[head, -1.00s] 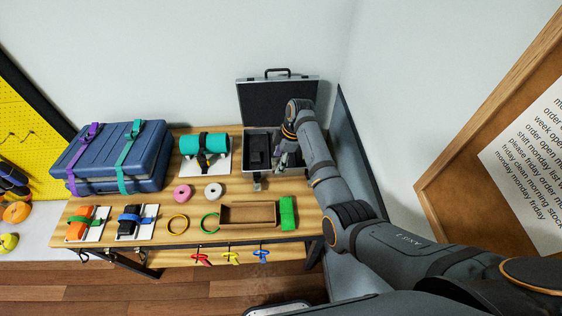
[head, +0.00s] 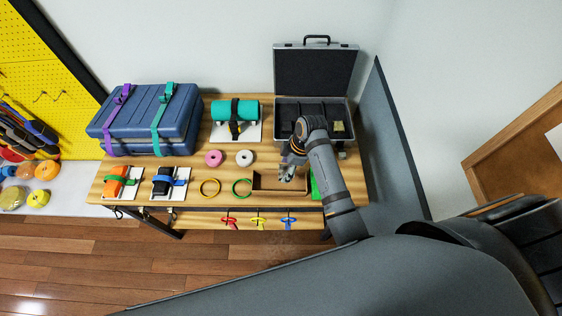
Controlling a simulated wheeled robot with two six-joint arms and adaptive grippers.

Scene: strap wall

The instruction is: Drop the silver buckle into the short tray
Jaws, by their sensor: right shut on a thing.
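My right gripper (head: 287,174) is over the short brown tray (head: 265,191) at the front of the table. It is shut on a small grey thing, which looks like the silver buckle; the fingers hide most of it. The gripper and arm cover part of the tray's right side. The visible part of the tray looks empty. My left gripper is not in view.
An open case (head: 315,68) with compartments stands behind the gripper. A green block (head: 315,187) is right of the tray. Green (head: 242,188) and yellow (head: 210,188) rings and white (head: 244,157) and pink (head: 213,158) rolls lie left. A strapped blue case (head: 150,118) is farther left.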

